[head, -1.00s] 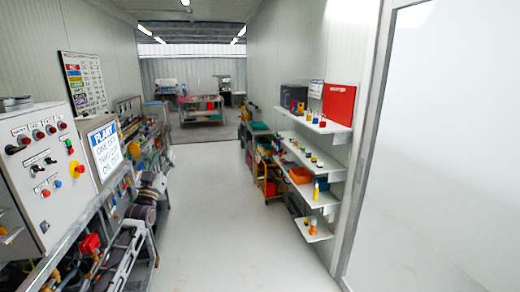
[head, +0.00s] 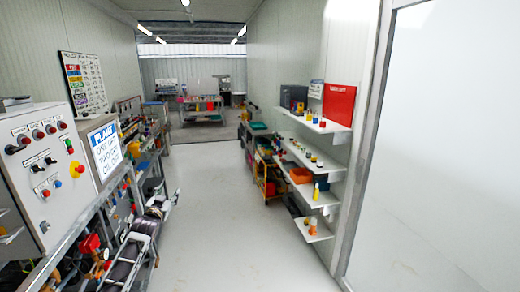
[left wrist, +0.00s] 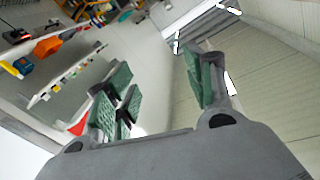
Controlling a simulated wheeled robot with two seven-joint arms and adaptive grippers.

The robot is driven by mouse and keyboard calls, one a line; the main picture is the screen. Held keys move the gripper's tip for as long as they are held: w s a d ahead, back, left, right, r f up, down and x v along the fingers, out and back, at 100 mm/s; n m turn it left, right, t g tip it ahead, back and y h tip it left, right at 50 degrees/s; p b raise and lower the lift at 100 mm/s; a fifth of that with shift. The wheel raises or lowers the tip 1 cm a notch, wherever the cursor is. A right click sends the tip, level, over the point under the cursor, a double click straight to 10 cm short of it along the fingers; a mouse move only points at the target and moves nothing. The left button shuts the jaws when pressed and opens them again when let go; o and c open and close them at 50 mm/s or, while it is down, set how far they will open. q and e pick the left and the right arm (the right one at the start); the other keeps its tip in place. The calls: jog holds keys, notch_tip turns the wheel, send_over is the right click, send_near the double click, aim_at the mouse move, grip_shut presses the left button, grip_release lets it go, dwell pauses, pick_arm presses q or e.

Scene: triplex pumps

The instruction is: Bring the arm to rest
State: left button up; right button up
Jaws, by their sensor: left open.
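My left gripper (head: 164,207) shows in the head view at the lower left, beside the pump rig and over the edge of the aisle floor. In the left wrist view the left gripper (left wrist: 158,88) has its green-padded fingers spread wide, with nothing between them. It is open and empty. My left arm runs up from the bottom left of the head view and partly hides the rig behind it. My right gripper is in neither view.
A control panel (head: 42,172) with buttons and a plant sign (head: 105,150) stand close on the left. Wall shelves (head: 312,198) with small bottles and a red box (head: 339,104) are on the right. The aisle floor (head: 225,225) is clear. A workbench (head: 202,112) stands far back.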

pick_arm(q)
jog(key=s+d+f+g, duration=0.15)
jog(key=s+f, duration=0.35)
jog(key=f, duration=0.8)
jog(key=s+d+f+g, duration=0.1)
jog(key=s+f+g, duration=0.3)
jog(key=f, duration=0.9)
jog(key=s+d+f+g, duration=0.1)
jog(key=s+f, duration=0.5)
jog(key=f, duration=0.7)
jog(key=s+d+f+g, duration=0.3)
jog(key=s+f+g, duration=0.1)
jog(key=s+f, duration=1.55)
jog(key=s+d+f+g, duration=0.2)
jog(key=s+f, duration=0.2)
jog(key=s, duration=1)
jog(key=s+d+f+g, duration=0.2)
jog(key=s+f, duration=0.3)
jog(key=s, duration=0.9)
jog(key=s+d+f+g+h, duration=0.1)
jog(key=s+f, duration=0.4)
jog(key=s, duration=0.9)
jog(key=shift+s+d+f+n+g, duration=0.2)
jog(key=shift+d+n+g, duration=0.25)
jog(key=shift+g, duration=0.3)
